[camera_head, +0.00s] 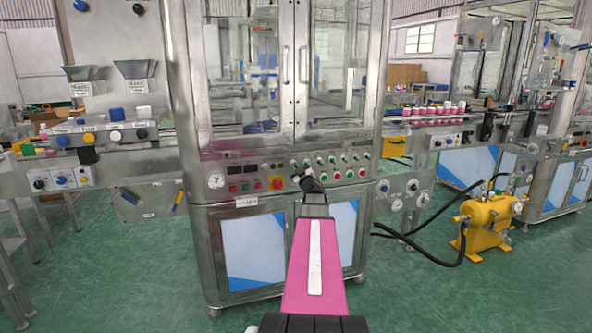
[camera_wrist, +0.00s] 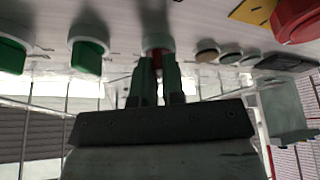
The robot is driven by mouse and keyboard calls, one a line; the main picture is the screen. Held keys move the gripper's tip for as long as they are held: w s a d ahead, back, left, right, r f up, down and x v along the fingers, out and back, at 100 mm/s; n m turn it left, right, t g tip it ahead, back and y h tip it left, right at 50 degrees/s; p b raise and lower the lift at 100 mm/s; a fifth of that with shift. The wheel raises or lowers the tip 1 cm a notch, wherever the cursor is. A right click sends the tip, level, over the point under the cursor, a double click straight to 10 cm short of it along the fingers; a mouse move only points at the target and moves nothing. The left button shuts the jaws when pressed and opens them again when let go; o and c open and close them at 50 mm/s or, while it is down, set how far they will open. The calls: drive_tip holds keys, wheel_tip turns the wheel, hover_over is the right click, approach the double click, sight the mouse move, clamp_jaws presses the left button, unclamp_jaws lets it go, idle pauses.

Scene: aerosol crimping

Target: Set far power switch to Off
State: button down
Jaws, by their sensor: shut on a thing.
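In the head view, my gripper (camera_head: 310,183) is at the front control panel (camera_head: 240,170) of the steel cabinet, just right of the red emergency button. In the wrist view, my gripper (camera_wrist: 158,72) is shut on a switch with a pale round collar (camera_wrist: 157,42). A little red shows between the fingers; the fingers hide most of the knob, so I cannot read its setting. Two green knobs (camera_wrist: 88,52) with pale collars sit to its left in the wrist view. I see no readable label marking which one is the far power switch.
The red emergency button (camera_head: 277,183) on its yellow base is close beside my gripper; it also shows large in the wrist view (camera_wrist: 300,18). Rows of green and red knobs (camera_head: 337,174) lie to the right. A yellow machine (camera_head: 488,222) with black hoses stands on the floor at right.

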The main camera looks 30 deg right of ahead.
drive_tip(key=shift+n+y, duration=0.4)
drive_tip(key=shift+n, duration=0.2)
drive_tip(key=c, duration=1.2)
unclamp_jaws()
drive_tip(key=v, duration=1)
drive_tip(key=shift+s, duration=0.4)
drive_tip(key=shift+a, duration=0.1)
